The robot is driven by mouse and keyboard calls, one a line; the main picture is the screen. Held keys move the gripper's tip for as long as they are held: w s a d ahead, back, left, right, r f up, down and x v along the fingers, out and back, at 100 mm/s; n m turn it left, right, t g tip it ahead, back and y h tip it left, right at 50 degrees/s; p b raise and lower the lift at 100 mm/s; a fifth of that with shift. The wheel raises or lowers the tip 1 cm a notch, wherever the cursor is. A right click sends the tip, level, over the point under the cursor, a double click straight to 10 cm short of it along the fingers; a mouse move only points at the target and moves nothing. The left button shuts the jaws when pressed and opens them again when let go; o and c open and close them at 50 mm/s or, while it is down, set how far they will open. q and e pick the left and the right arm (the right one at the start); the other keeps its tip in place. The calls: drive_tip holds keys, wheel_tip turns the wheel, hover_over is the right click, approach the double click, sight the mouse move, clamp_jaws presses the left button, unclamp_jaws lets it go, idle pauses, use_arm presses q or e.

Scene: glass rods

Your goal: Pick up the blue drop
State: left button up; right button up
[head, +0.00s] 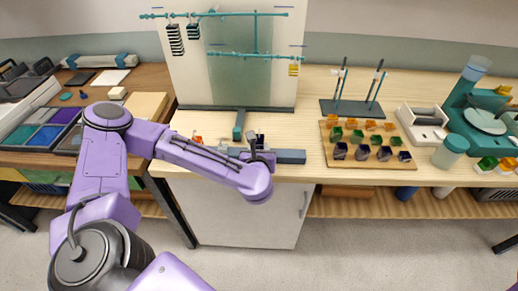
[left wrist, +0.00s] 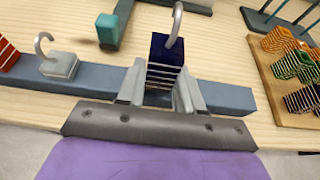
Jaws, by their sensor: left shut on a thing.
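The blue drop (left wrist: 168,50) is a dark blue block with pale stripes and a light grey hook on top. In the left wrist view it stands upright between the fingers of my left gripper (left wrist: 160,88), which is shut on it. The fingers hide its lower sides. It is at the blue-grey bar (left wrist: 228,97); I cannot tell whether it still touches the bar. In the head view my left gripper (head: 261,158) is over the bar (head: 291,156) at the front of the table, and the drop is a small dark shape there. My right gripper is not in view.
A clear hooked drop (left wrist: 60,65) and a red one (left wrist: 6,54) stand left along the bar. A teal-footed stand (head: 239,124) with hanging pieces rises behind. A wooden board (head: 335,160) of coloured pieces lies right, with a rod stand (head: 352,108) behind it.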

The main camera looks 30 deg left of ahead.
sight(260, 142)
use_arm(q)
drive_tip(key=r, duration=0.3)
drive_tip(key=shift+s+d, duration=0.1)
drive_tip(key=shift+d, duration=0.1)
drive_tip(key=s+d+r+p, duration=0.4)
drive_tip(key=s+d+r, duration=0.4)
drive_tip(key=d, duration=0.3)
drive_tip(key=shift+r+p, duration=0.4)
drive_tip(key=shift+r, duration=0.3)
